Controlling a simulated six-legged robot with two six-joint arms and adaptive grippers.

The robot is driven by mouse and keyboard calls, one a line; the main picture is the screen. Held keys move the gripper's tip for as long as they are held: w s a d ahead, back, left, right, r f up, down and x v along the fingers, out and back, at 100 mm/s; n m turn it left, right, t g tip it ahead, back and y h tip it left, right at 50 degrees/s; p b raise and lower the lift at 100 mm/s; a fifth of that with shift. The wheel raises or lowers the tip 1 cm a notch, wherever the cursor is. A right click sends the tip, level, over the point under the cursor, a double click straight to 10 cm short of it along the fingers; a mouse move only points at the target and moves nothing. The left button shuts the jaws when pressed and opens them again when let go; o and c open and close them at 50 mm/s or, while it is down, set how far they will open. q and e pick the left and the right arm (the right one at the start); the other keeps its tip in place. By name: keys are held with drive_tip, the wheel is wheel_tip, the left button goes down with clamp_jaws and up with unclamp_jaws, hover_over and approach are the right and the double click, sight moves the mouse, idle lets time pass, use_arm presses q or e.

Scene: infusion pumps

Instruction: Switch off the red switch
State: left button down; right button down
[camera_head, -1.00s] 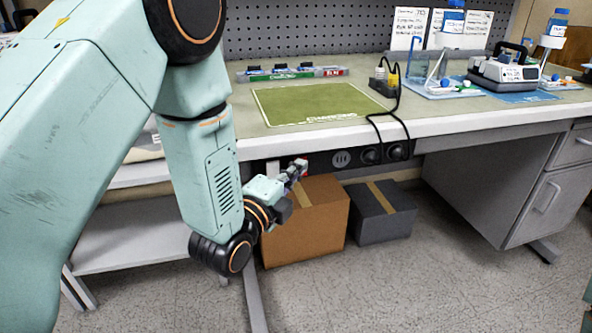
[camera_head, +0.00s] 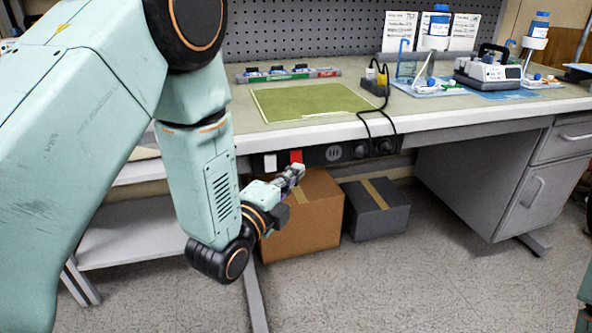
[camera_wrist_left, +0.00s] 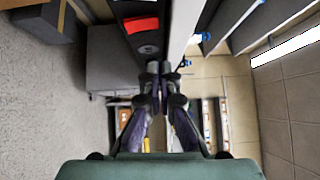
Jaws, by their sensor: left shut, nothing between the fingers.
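The red switch (camera_head: 296,156) sits on the dark power strip under the front edge of the workbench, beside a white block. It also shows in the left wrist view as a red rectangle (camera_wrist_left: 141,25), beyond the fingertips and a little left of them. My left gripper (camera_head: 298,170) is shut and empty, just below the red switch in the head view. In the left wrist view its fingertips (camera_wrist_left: 159,68) are together. I cannot tell whether they touch the strip. My right gripper does not show.
The power strip (camera_head: 314,155) has round sockets with black cables plugged in. A brown box (camera_head: 300,225) and a grey box (camera_head: 375,222) stand on the floor below. The workbench (camera_head: 360,125) holds a green mat (camera_head: 310,102) and an infusion pump (camera_head: 488,70).

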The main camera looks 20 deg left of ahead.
use_arm(q)
drive_tip(key=s+a+p, duration=0.1)
drive_tip(key=s+a, duration=0.1)
drive_tip(key=s, duration=0.5)
drive_tip(key=shift+s+r, duration=0.3)
drive_tip(key=shift+d, duration=0.1)
